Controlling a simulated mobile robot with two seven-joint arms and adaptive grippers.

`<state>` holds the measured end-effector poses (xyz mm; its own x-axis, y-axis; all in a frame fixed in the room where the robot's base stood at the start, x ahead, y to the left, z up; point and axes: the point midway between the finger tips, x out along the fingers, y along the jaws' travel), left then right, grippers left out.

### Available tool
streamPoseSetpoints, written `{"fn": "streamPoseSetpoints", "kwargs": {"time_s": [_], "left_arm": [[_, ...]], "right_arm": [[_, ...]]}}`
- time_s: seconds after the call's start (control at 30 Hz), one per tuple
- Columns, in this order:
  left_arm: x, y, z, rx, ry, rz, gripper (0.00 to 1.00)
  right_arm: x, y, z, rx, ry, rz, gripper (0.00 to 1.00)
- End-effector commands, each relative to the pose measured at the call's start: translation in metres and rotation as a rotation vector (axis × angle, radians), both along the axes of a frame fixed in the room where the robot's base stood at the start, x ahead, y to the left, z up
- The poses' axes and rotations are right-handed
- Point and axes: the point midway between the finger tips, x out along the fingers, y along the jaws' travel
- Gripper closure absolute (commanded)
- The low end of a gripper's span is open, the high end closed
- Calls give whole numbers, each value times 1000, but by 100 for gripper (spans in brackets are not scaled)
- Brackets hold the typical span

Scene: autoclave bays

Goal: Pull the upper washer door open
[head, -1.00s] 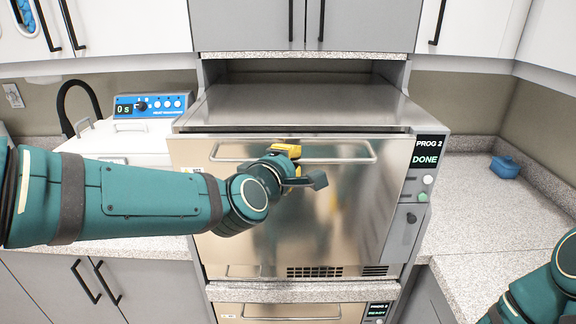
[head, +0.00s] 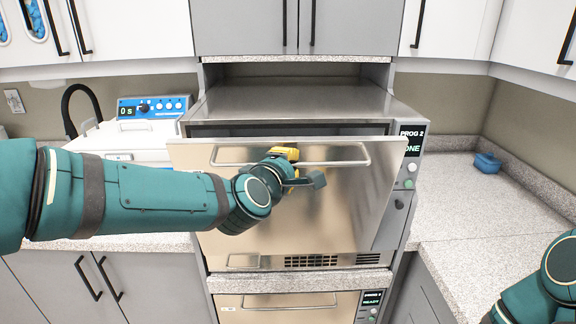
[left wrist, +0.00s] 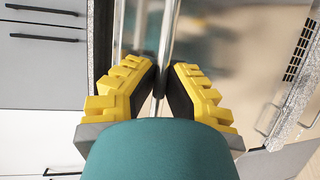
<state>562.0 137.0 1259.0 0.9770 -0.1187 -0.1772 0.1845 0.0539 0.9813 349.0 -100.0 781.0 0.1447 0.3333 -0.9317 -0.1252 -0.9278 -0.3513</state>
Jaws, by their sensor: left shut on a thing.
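The upper washer door (head: 340,205) is a shiny steel panel in the middle of the head view. Its top edge tilts out toward me, with a dark gap above it, so it stands partly open. Its long bar handle (head: 335,161) runs along the top of the door. My left gripper (head: 287,160) is shut on this handle, left of its far right end. In the left wrist view the yellow fingers (left wrist: 160,85) sit on both sides of the handle bar (left wrist: 169,45). My right arm shows at the lower right, but its gripper is out of view.
A lower washer (head: 290,307) sits below, its panel reading READY. A white device with a blue control panel (head: 155,108) stands on the left counter. A blue object (head: 487,163) lies on the mostly clear right counter (head: 465,215).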

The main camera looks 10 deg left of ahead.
Motion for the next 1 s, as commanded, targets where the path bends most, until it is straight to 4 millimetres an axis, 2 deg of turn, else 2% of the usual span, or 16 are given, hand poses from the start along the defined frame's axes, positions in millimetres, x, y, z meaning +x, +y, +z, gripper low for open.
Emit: {"fn": "streamPoseSetpoints", "kwargs": {"time_s": [0.03, 0.1, 0.13, 0.43, 0.57, 0.67, 1.0], "left_arm": [[0, 0, -3, 0, 7, 0, 100], [0, 0, -3, 0, 7, 0, 68], [0, 0, -3, 0, 6, 1, 59], [0, 1, -1, 0, 3, 1, 59], [-6, 1, 1, 0, 1, 1, 59], [-18, 3, 3, 0, 1, 1, 59], [-76, 10, 14, -1, -1, 2, 59]], "right_arm": [[0, 0, 0, 0, 0, 0, 100], [0, 0, 0, 0, 0, 0, 100], [0, 0, 0, 0, 0, 0, 100], [0, 0, 0, 0, 0, 0, 100], [0, 0, 0, 0, 0, 0, 100], [0, 0, 0, 0, 0, 0, 100], [0, 0, 0, 0, 0, 0, 100]]}}
